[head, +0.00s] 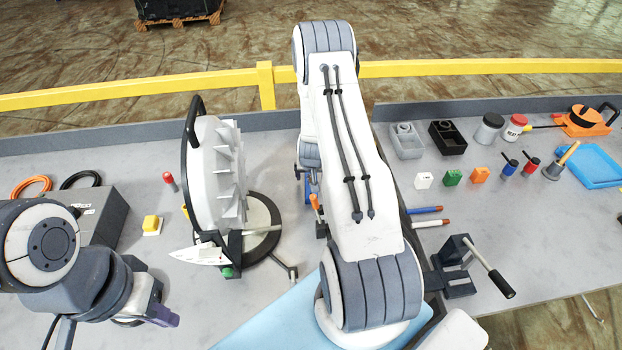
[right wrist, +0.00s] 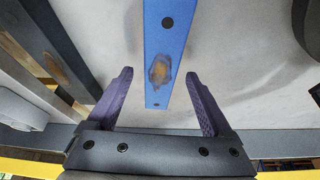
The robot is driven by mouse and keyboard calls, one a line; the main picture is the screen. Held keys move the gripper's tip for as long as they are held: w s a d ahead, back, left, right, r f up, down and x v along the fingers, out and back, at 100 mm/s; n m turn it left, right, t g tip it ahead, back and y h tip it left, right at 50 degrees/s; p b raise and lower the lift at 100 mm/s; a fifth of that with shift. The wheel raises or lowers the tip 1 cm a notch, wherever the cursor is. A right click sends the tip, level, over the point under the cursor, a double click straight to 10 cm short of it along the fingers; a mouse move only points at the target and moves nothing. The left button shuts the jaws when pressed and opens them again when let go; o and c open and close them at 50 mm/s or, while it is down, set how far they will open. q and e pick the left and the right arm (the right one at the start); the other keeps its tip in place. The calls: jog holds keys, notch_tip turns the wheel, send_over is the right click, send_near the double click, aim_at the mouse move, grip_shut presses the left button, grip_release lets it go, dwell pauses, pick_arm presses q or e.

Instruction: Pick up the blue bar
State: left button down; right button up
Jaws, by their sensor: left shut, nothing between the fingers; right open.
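The blue bar (right wrist: 165,42) shows in the right wrist view as a long flat strip with dark holes and a brown, rusty patch. Its near end lies between the two spread purple fingers of my right gripper (right wrist: 159,76), with a gap on each side. The fingers are open and do not appear to touch it. In the head view my right arm hides that gripper and most of the bar; a small blue piece (head: 309,188) shows beside the arm. My left gripper (head: 160,315) is shut and empty at the lower left.
A white finned fixture (head: 217,175) with a black handle stands left of my right arm. A dark vise (head: 455,268) sits on the right. Blocks, jars, tools and a blue tray (head: 590,166) fill the back right. A grey box (head: 100,215) stands left; a yellow rail (head: 450,68) runs behind.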

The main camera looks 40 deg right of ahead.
jog(key=shift+w+f, duration=0.1)
jog(key=shift+f, duration=0.2)
grip_shut()
jog(key=shift+d+r, duration=0.1)
